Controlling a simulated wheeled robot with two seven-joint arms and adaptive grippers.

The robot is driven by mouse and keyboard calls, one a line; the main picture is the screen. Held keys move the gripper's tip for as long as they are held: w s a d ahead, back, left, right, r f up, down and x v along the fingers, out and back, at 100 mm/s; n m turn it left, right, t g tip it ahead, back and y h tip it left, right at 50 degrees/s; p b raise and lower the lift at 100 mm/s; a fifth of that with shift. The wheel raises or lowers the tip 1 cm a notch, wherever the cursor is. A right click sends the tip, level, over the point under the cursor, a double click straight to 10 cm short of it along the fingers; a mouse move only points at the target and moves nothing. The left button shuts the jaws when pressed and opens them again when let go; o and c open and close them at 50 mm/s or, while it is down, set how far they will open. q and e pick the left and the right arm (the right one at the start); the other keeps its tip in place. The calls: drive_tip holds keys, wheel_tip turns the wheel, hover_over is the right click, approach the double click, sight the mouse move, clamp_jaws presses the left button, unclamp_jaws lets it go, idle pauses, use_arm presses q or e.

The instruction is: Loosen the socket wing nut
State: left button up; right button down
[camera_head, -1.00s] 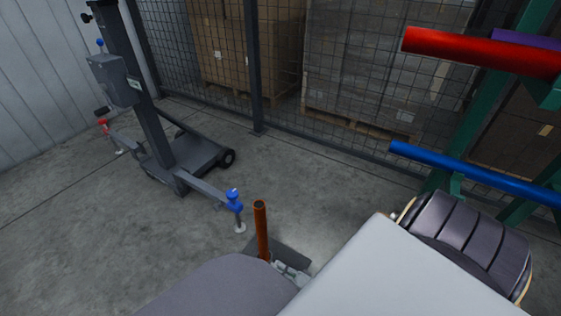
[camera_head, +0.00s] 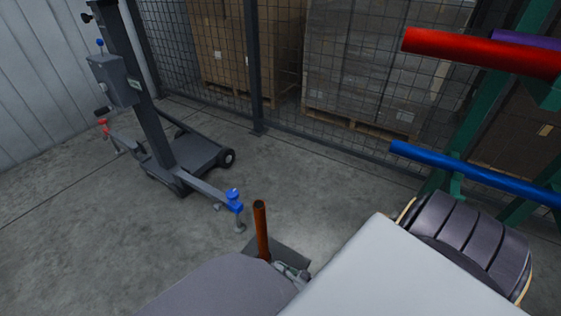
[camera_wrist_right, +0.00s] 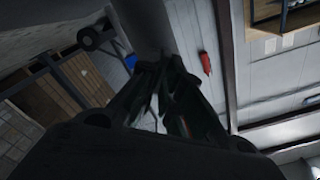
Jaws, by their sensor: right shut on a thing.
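My right gripper (camera_head: 287,270) is at the bottom of the head view, partly hidden behind my own arm. It is beside the lower end of an upright orange-brown tube (camera_head: 261,230) with an open top. In the right wrist view the fingers (camera_wrist_right: 165,75) are shut where a dull tube (camera_wrist_right: 148,28) runs between them; it appears to be this same tube. A wheeled stand (camera_head: 165,110) has a blue end fitting (camera_head: 235,199) and a red end fitting (camera_head: 104,124). I cannot make out the socket wing nut for certain. My left gripper is not in view.
A green rack at the right carries a red bar (camera_head: 480,52) and a blue bar (camera_head: 470,172) near my arm. A mesh fence (camera_head: 350,90) with pallets of boxes behind it closes the back. The concrete floor (camera_head: 320,185) between is clear.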

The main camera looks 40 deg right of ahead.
drive_tip(key=shift+n, duration=10)
drive_tip(key=c, duration=1.6)
unclamp_jaws()
drive_tip(key=shift+s, duration=0.15)
